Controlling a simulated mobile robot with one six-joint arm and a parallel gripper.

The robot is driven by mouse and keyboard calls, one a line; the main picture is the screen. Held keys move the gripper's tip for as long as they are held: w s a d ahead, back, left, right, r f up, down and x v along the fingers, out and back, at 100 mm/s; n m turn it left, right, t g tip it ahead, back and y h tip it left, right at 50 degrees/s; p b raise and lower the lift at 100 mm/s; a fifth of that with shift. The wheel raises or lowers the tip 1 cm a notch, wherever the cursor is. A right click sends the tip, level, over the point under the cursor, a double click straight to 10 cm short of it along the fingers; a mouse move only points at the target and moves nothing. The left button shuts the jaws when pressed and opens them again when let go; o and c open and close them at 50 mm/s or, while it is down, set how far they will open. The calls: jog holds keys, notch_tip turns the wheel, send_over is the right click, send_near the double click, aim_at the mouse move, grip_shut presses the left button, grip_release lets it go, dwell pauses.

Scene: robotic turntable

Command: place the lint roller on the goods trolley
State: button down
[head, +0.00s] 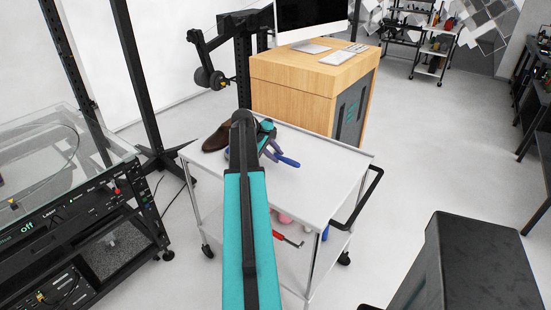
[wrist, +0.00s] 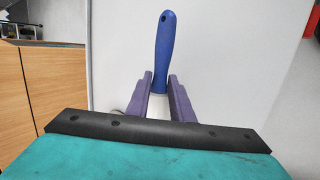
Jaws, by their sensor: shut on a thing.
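The lint roller (wrist: 165,52) has a blue handle and a white roller end. In the wrist view my gripper (wrist: 161,84) is shut on it, with purple fingers on both sides and the handle sticking out past them. In the head view the blue handle (head: 287,161) shows at my gripper (head: 270,146), over the top of the goods trolley (head: 322,185). My teal arm hides part of the trolley and most of the roller. I cannot tell whether the roller touches the trolley top.
A brown shoe (head: 216,138) lies on the trolley top, left of my gripper. A red-handled tool (head: 287,239) is lower on the trolley. A wooden cabinet (head: 310,78) stands behind, and a black machine frame (head: 75,220) stands left. The trolley top's right part is clear.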

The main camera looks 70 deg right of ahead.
jog(key=shift+w+d+f, duration=0.1)
jog(key=shift+w+d, duration=0.1)
jog(key=shift+d, duration=0.25)
jog(key=shift+w+d, duration=0.15)
jog(key=shift+d, duration=0.3)
jog(key=shift+f+p, duration=0.85)
jog(key=shift+f, duration=0.9)
jog(key=shift+f, duration=0.1)
jog(key=c, duration=1.6)
grip_release()
jog(key=shift+o, duration=0.2)
jog(key=b+v, duration=0.2)
jog(key=v, duration=1)
jog(key=shift+w+a, duration=0.1)
jog(key=shift+w, duration=0.05)
